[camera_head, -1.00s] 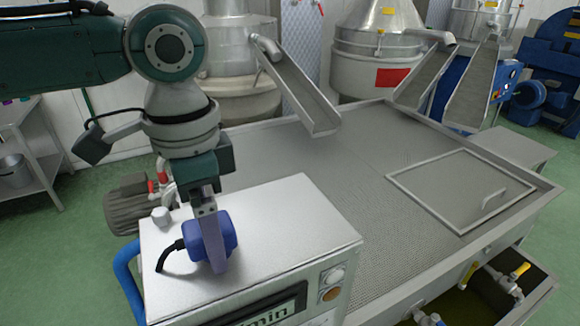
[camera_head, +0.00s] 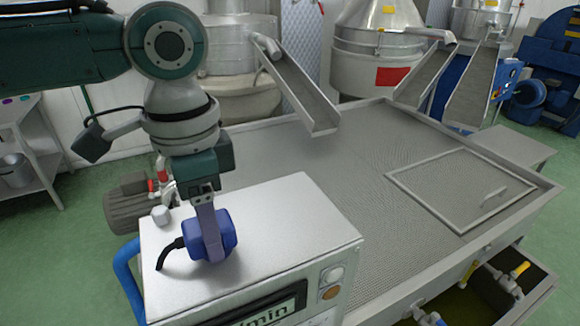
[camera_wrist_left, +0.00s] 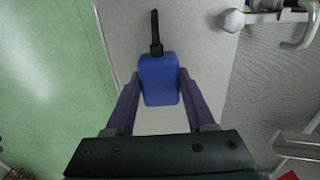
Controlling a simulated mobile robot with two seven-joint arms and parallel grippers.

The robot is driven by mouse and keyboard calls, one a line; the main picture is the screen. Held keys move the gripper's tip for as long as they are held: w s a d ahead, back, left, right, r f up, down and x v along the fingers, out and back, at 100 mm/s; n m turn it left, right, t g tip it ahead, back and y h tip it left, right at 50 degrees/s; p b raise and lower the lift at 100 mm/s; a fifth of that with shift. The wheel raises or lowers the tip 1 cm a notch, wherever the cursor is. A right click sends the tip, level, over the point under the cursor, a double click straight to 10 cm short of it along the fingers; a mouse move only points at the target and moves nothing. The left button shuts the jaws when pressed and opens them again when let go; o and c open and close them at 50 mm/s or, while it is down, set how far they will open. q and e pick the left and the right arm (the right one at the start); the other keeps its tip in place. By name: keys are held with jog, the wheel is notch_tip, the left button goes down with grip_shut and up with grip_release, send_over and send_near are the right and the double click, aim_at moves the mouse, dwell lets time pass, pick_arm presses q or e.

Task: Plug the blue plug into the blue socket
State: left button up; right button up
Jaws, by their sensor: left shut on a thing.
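The blue plug (camera_head: 225,232) is on the pale top of a metal cabinet, with a black cable coming out of its left side. My left gripper (camera_head: 212,250) points down and is shut on the plug, one finger crossing its near face. In the left wrist view the plug (camera_wrist_left: 160,80) sits between the two purple fingers, its cable pointing away from the gripper. The plug's lower end is close to the cabinet top; I cannot tell whether it touches. I cannot make out a blue socket. My right gripper is not in view.
The metal cabinet (camera_head: 290,215) has a display and buttons on its front and a small knob (camera_head: 160,215) on top. A blue hose (camera_head: 127,282) runs at its left. Behind lies a wide metal trough (camera_head: 370,210) with a lid and chutes above it.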

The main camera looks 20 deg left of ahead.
pick_arm(q)
jog(key=shift+r, duration=0.1)
notch_tip(320, 180, up, 10)
jog(key=b, duration=0.3)
jog(key=shift+w+f, duration=0.15)
jog(key=shift+f, duration=0.05)
notch_tip(320, 180, up, 10)
jog(key=shift+r+p, duration=0.15)
jog(key=shift+p, duration=0.15)
